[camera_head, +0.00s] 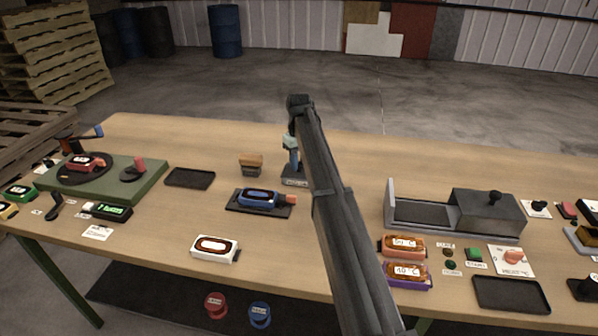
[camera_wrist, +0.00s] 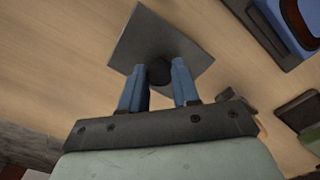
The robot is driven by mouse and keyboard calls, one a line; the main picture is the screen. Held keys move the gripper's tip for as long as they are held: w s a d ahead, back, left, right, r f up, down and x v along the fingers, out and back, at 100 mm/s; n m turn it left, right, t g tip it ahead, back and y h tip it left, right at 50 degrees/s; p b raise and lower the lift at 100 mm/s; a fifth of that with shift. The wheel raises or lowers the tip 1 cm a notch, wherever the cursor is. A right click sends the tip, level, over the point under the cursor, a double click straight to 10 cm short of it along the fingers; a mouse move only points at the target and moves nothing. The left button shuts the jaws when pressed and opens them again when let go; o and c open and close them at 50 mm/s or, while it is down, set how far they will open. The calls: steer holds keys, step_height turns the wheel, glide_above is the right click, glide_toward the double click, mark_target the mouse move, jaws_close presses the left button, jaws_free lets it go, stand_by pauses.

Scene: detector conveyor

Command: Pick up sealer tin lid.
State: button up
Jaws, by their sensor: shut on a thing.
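The sealer tin lid (camera_wrist: 160,38) is a grey square plate with a dark round knob (camera_wrist: 158,74) in the wrist view. My gripper (camera_wrist: 157,70) has its two blue fingers on either side of the knob, shut on it. In the head view my gripper (camera_head: 294,160) points down at the dark lid (camera_head: 287,173) near the table's middle. A pale label (camera_head: 295,182) shows on the front just below. My arm hides what lies right of the lid. I cannot tell whether the lid is raised off the tin.
A blue device (camera_head: 258,197) on a black tray is in front-left of the lid. A brown block (camera_head: 251,164) stands to the left, with an empty black tray (camera_head: 190,178) farther left. A grey metal housing (camera_head: 487,212) with a knob is at right. Bare table lies behind.

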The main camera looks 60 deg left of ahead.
jaws_close()
steer(key=shift+r, duration=0.15)
